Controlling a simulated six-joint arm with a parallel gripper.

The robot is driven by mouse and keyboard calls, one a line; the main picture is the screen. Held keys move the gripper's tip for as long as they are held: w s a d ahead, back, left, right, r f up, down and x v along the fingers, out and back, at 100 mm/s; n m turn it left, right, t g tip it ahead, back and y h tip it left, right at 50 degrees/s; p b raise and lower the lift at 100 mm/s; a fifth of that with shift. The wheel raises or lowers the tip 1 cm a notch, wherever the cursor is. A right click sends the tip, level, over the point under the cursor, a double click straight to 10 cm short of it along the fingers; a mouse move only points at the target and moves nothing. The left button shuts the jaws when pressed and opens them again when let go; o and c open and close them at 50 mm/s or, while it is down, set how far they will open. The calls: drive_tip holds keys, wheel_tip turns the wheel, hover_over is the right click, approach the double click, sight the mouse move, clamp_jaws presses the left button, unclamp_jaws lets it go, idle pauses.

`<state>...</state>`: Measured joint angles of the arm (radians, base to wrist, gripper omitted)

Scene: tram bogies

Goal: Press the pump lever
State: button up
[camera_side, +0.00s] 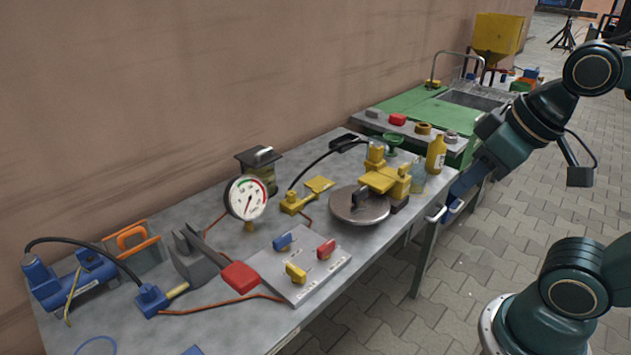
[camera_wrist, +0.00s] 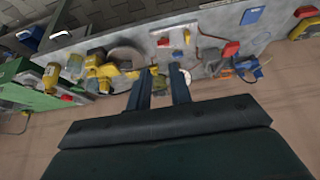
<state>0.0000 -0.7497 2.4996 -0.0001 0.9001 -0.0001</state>
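A grey lever block with a red-ended handle (camera_side: 240,277) lies on the front left of the grey table. A yellow pedal-like part (camera_side: 305,196) with a black hose stands behind the table's middle. I cannot tell for certain which of them is the pump lever. A round white dial gauge (camera_side: 246,198) stands between them. My gripper (camera_side: 447,206) is off the table's right edge, well apart from both. In the wrist view, the two dark fingers of my gripper (camera_wrist: 160,80) are parallel with a gap between them, empty.
A grey plate (camera_side: 300,274) with blue, red and yellow switches lies at the table's front. A round disc with a yellow clamp (camera_side: 385,181) and a yellow bottle (camera_side: 436,154) stand nearest my gripper. A green bench (camera_side: 420,108) adjoins behind.

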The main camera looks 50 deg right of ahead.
drive_tip(key=shift+r, duration=0.1)
drive_tip(key=c, duration=0.4)
drive_tip(key=shift+w+a+r, duration=0.25)
drive_tip(key=shift+w, duration=0.15)
clamp_jaws()
drive_tip(key=w+a+r+n+g+y, duration=0.1)
drive_tip(key=w+a+r+n+g, duration=0.15)
drive_tip(key=w+a+n, duration=0.4)
drive_tip(key=w+a+r+n+g+y, duration=0.1)
drive_tip(key=w+a+r+n, duration=0.2)
drive_tip(key=w, duration=0.6)
drive_tip(key=w+a+f+n+g+h, duration=0.2)
drive_tip(key=w+a+f+n, duration=0.6)
drive_tip(key=w+a, duration=0.5)
drive_tip(key=shift+a+f+g, duration=0.45)
drive_tip(key=shift+f+g, duration=0.4)
drive_tip(key=shift+f, duration=0.45)
drive_tip(key=shift+n, duration=0.25)
